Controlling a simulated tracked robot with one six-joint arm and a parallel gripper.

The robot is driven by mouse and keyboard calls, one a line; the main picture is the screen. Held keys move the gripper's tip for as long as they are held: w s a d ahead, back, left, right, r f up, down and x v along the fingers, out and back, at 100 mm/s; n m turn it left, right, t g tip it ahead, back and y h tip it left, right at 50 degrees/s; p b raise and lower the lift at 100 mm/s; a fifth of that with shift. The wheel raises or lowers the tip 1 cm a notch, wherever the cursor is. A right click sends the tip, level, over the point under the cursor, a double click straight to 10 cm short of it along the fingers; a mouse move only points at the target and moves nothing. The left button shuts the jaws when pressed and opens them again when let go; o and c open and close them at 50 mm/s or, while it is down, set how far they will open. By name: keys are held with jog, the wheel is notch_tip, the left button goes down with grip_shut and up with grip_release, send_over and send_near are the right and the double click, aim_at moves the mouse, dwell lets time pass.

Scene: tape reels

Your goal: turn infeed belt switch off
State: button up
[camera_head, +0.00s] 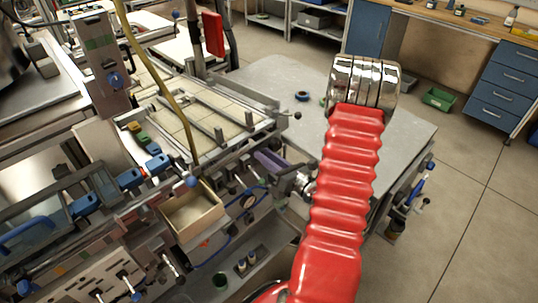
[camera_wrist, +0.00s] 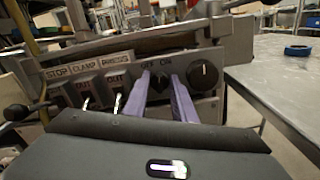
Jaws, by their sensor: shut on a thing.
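The infeed belt switch is a small dark knob (camera_wrist: 158,84) under an OFF / ON label on a grey control panel in the wrist view. My gripper (camera_wrist: 161,80) has its two purple fingers on either side of this knob, shut on it. The fingers hide part of the knob, and I cannot tell which way it points. In the head view my gripper (camera_head: 270,162) shows as a purple shape at the machine's front edge. The switch cannot be made out there.
Right of the switch is a round black knob (camera_wrist: 205,75) with a white mark. To the left are STOP and CLAMP labels (camera_wrist: 72,69) above dark buttons and small metal levers. A grey table (camera_head: 400,125) stands behind my red arm, bearing a blue reel (camera_head: 302,96).

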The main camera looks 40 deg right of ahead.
jog(key=n, duration=0.5)
jog(key=shift+o, duration=0.2)
jog(key=n, duration=0.5)
jog(key=shift+a+n, duration=0.25)
jog(key=shift+n, duration=0.05)
jog(key=o, duration=1)
